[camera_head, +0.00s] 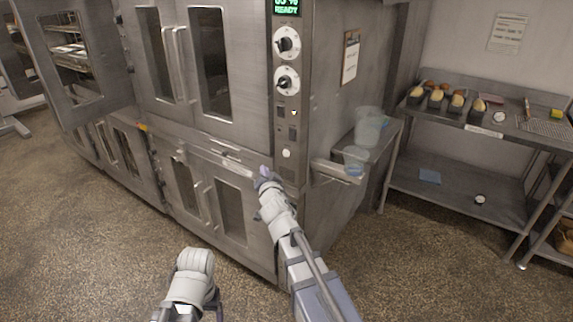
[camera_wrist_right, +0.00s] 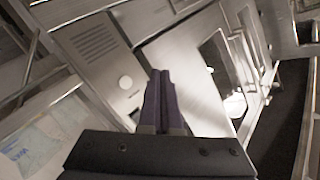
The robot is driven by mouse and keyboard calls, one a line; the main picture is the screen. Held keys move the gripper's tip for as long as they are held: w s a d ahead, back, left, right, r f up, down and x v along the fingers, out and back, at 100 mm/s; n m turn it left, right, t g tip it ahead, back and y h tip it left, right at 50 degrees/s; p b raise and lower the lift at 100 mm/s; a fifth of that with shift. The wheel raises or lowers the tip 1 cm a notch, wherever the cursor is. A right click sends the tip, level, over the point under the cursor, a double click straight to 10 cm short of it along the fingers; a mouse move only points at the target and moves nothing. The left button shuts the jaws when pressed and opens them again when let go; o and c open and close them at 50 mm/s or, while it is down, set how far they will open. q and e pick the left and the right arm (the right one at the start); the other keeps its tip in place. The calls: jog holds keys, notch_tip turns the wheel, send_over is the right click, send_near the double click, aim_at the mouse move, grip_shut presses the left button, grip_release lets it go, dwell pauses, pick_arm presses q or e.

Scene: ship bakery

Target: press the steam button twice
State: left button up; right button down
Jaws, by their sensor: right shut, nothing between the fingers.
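The oven's control panel stands right of the doors, with a small round white button (camera_head: 287,153) near its lower end. I take this for the steam button; its label is too small to read. It also shows in the right wrist view as a pale disc (camera_wrist_right: 125,82), left of my fingertips. My right gripper (camera_head: 265,174) is just below and left of the button, apart from it. Its purple fingers (camera_wrist_right: 158,76) are shut together and empty. My left arm shows at the bottom of the head view; its gripper (camera_head: 218,302) is mostly cut off.
Above the button are two dials (camera_head: 287,83) and a green display (camera_head: 286,7) reading "READY". Oven door handles (camera_head: 181,65) stick out to the left. A metal ledge (camera_head: 335,172) and clear tubs (camera_head: 369,128) are to the right. A shelf table (camera_head: 455,125) holds loaves.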

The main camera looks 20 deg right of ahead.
jog(key=shift+w+d, duration=0.1)
jog(key=shift+d, duration=0.05)
jog(key=shift+w+d, duration=0.85)
jog(key=shift+d, duration=0.3)
jog(key=shift+w+d, duration=0.9)
jog(key=shift+d, duration=0.2)
jog(key=shift+w+d, duration=0.85)
jog(key=shift+d, duration=0.3)
jog(key=shift+w+d, duration=0.1)
jog(key=shift+w+d, duration=0.2)
jog(key=shift+d, duration=0.05)
jog(key=shift+w+d, duration=0.2)
jog(key=shift+d, duration=0.1)
dwell(0.5)
jog(key=shift+a, duration=0.1)
jog(key=shift+s+a, duration=0.5)
jog(key=shift+a, duration=0.05)
dwell(0.3)
jog(key=shift+s+a, duration=0.75)
jog(key=shift+a, duration=0.25)
jog(key=shift+s+a, duration=0.75)
jog(key=shift+a, duration=0.25)
